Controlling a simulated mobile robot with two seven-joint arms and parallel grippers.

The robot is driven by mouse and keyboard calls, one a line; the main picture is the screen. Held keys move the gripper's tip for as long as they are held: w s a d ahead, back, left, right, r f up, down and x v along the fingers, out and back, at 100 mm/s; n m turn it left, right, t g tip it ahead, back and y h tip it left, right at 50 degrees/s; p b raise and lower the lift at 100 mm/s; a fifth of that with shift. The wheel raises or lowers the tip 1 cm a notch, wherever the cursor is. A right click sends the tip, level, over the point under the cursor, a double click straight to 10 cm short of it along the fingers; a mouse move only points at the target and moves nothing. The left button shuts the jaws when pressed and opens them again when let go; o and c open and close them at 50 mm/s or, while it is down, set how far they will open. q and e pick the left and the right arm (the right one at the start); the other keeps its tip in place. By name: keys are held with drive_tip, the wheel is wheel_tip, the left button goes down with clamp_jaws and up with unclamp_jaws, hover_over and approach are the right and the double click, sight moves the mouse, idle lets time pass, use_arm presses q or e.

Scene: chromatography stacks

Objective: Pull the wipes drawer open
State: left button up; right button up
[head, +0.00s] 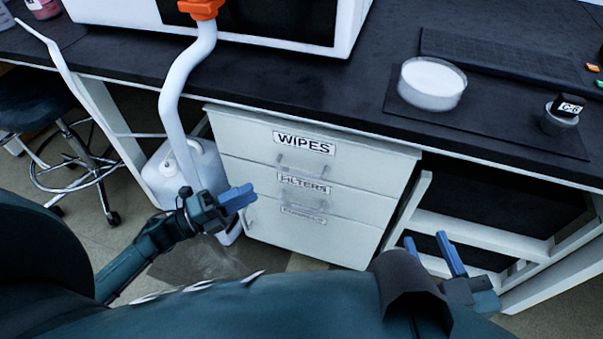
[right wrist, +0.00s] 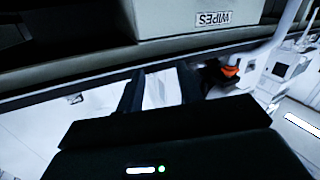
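The wipes drawer (head: 370,168) is the top drawer of a white cabinet under the dark bench. It looks shut, its front flush with the drawers below. Its WIPES label (head: 304,143) sits above a clear handle (head: 298,166); the label also shows in the right wrist view (right wrist: 213,19). My left gripper (head: 246,197) is left of the lower drawers in the picture, and the gap between its blue fingers is not clear. My right gripper (head: 433,248) is right of the cabinet, its fingers apart and empty; they also show apart in the right wrist view (right wrist: 160,88).
The filters drawer (head: 345,195) and a third drawer are below. A white jug (head: 178,180) with a thick hose stands left of the cabinet. An open white frame (head: 480,232) is to the right. A dish (head: 432,84) stands on the bench above.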

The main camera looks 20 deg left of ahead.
sight(294, 170)
use_arm(q)
drive_tip(key=b+x, duration=0.1)
drive_tip(key=x, duration=1.1)
drive_tip(key=shift+w+d, duration=0.15)
drive_tip(key=shift+c, duration=0.2)
clamp_jaws()
